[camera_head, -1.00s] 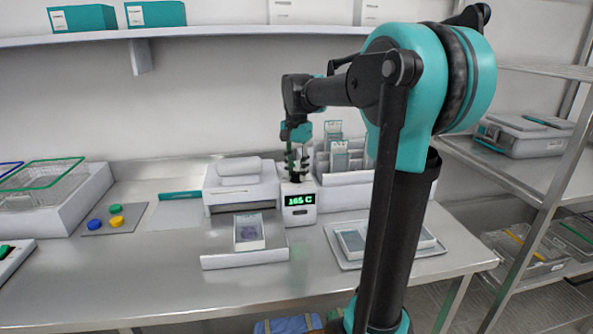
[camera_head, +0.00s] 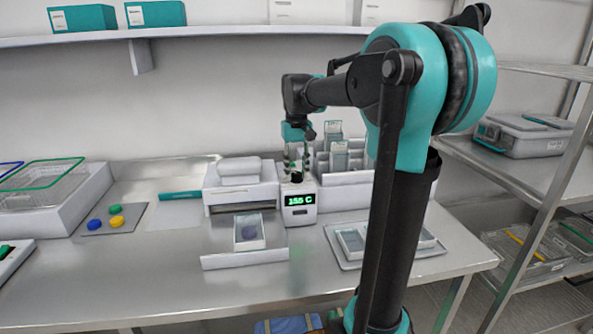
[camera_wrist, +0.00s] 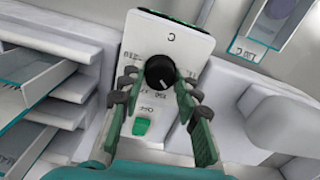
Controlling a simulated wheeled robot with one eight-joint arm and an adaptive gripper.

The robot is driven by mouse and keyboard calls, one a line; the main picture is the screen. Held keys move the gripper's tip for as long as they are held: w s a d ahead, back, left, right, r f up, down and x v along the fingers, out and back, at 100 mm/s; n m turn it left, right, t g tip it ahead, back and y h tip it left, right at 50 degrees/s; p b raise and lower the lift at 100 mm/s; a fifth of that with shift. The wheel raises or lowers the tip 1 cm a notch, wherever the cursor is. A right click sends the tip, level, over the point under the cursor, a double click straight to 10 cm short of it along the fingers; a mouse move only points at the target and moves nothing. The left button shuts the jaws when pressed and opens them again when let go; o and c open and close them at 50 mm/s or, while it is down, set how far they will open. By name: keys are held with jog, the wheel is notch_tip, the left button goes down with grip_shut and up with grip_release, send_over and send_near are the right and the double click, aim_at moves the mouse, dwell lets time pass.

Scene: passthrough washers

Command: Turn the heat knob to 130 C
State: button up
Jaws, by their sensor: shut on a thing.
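The heat knob (camera_wrist: 160,71) is black and round with a white pointer line, on top of a small white control box (camera_wrist: 185,45). Markings ring the knob, and a green switch (camera_wrist: 141,127) sits near it in the wrist view. In the head view the box's display (camera_head: 299,199) reads 155 C in green. My gripper (camera_wrist: 158,82) points down over the box, with its two green-padded fingers on either side of the knob, shut on it. In the head view my gripper (camera_head: 296,165) stands over the box and partly hides its top.
A white machine (camera_head: 240,185) with a tray (camera_head: 250,232) in front stands left of the box. Slide racks (camera_head: 340,160) stand behind it to the right. A metal tray (camera_head: 385,262) lies at the right. Bare bench (camera_head: 130,280) is at the front left.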

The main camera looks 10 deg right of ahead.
aim_at(297, 173)
jog(key=shift+n, duration=0.8)
jog(key=o, duration=1.2)
jog(key=shift+r, duration=0.15)
notch_tip(297, 173, up, 12)
jog(key=shift+s, duration=0.1)
